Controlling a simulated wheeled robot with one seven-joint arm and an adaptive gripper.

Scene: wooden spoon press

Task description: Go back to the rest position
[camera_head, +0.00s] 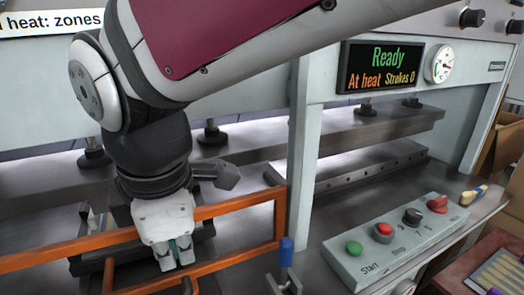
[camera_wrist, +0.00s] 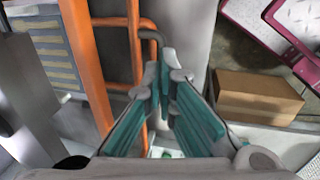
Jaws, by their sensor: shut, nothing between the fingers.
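My gripper (camera_head: 176,258) points downward at the front of the press, by the orange guard frame (camera_head: 230,208). Its fingers are closed together with nothing seen between them. The press display (camera_head: 381,68) reads "Ready", "At heat" and "Strokes 0". My arm crosses the upper part of the head view and hides part of the press.
A control box (camera_head: 352,272) with a green Start button and red buttons stands at the right. A blue-topped lever (camera_head: 286,252) stands beside the guard. A small brush-like item (camera_head: 474,194) lies behind the box.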

